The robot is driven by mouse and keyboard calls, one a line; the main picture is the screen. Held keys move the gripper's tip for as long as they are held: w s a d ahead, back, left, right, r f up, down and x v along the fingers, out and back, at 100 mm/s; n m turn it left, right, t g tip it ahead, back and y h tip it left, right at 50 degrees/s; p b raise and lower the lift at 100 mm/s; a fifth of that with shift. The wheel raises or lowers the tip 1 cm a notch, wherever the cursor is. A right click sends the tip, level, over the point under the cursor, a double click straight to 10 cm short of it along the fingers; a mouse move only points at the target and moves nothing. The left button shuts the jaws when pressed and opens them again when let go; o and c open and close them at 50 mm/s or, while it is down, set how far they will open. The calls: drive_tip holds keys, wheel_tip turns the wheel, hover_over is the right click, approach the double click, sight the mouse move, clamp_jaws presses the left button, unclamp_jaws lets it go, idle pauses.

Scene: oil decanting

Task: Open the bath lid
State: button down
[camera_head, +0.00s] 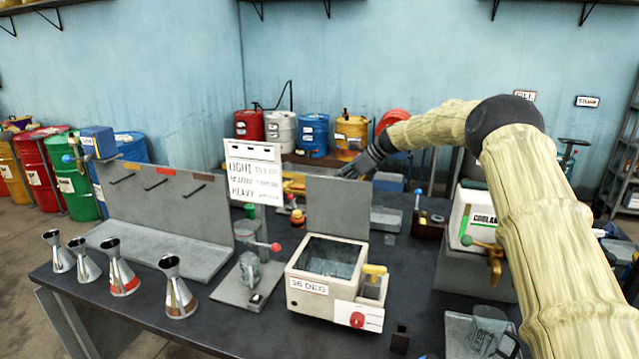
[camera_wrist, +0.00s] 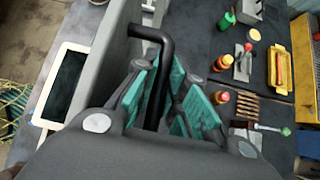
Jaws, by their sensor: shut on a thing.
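The bath (camera_head: 305,307) is a cream box marked 36 DEG near the table's front edge, with liquid showing inside. Its grey lid (camera_head: 337,210) stands about upright at the bath's back edge, so the opening is uncovered. My gripper (camera_head: 350,170) is behind the lid, close to its top. In the wrist view my gripper (camera_wrist: 165,105) is shut on the lid's black bent handle (camera_wrist: 150,35). The grey lid (camera_wrist: 117,50) shows edge-on to the left of the fingers, with the pale-rimmed bath (camera_wrist: 45,85) beyond it. The handle is hidden in the head view.
A sign board (camera_head: 253,170) and a grey rack (camera_head: 165,205) stand left of the bath. Several metal jugs (camera_head: 118,270) are at the front left. A coolant container (camera_head: 470,215) stands right, beside my arm. Small bottles (camera_wrist: 220,97) and tools lie behind the lid.

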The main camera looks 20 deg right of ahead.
drive_tip(key=shift+w+d+f, duration=0.1)
drive_tip(key=shift+w+d, duration=0.1)
idle(0.3)
drive_tip(key=c, duration=1.5)
unclamp_jaws()
drive_tip(key=shift+o, duration=0.2)
drive_tip(key=shift+d+r, duration=0.1)
drive_tip(key=shift+r, duration=0.15)
drive_tip(key=v, duration=1.1)
drive_tip(key=shift+d, duration=0.3)
drive_tip(key=shift+a, duration=0.1)
